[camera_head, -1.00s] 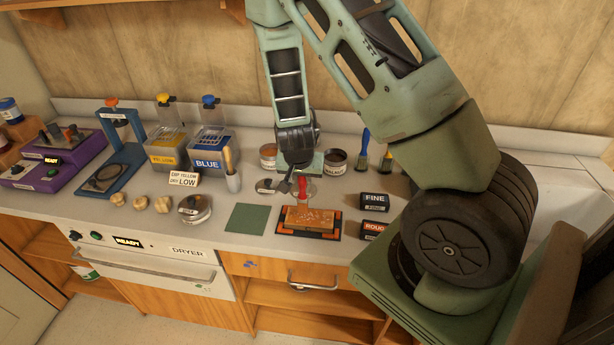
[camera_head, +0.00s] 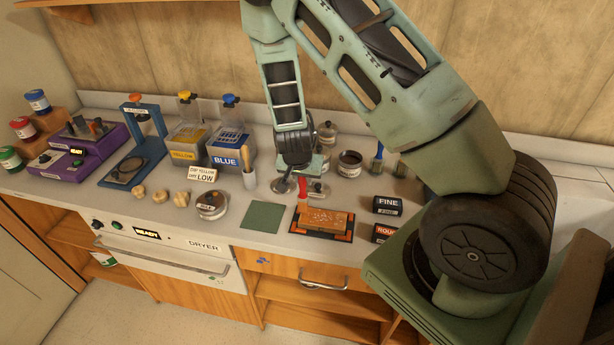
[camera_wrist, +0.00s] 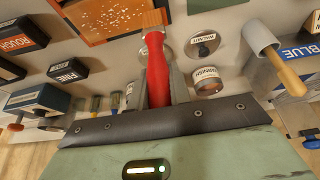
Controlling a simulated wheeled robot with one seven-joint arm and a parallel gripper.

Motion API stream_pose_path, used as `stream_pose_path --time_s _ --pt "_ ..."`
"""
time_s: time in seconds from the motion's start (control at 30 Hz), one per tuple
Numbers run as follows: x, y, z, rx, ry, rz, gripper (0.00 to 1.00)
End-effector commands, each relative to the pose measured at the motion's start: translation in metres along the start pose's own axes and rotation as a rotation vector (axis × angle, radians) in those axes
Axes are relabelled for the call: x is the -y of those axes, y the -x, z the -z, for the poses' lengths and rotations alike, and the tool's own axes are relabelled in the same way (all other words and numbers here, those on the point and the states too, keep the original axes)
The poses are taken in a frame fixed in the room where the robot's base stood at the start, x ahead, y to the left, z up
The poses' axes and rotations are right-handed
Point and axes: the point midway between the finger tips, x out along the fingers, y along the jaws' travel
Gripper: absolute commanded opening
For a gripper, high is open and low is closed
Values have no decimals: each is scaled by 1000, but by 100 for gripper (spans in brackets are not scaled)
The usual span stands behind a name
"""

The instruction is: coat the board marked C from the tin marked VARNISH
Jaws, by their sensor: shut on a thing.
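My gripper (camera_head: 299,176) is shut on a red-handled brush (camera_head: 303,192), whose handle also shows in the wrist view (camera_wrist: 156,68). The brush points down at the far left part of an orange-brown board (camera_head: 325,220) with white specks. In the wrist view its tan bristles (camera_wrist: 152,18) overlap the board's edge (camera_wrist: 105,18); I cannot tell whether they touch. No letter is readable on the board.
The board lies on a black and orange mat (camera_head: 296,231). FINE (camera_head: 387,205) and ROUGH (camera_head: 384,233) blocks stand to its right, a green square (camera_head: 262,217) to its left. An open dark tin (camera_head: 350,164) stands behind. YELLOW (camera_head: 188,146) and BLUE (camera_head: 231,150) tanks are back left.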

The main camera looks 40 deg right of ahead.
Motion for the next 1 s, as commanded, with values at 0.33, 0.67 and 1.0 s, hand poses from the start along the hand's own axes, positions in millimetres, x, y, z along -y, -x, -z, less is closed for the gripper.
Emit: stream_pose_path --time_s 0.33,0.67,1.0 --pt "14 1 0 0 -1 -1 0" --pt "-1 -1 0 0 -2 0 0" --pt "-17 -2 0 0 -1 -1 0"
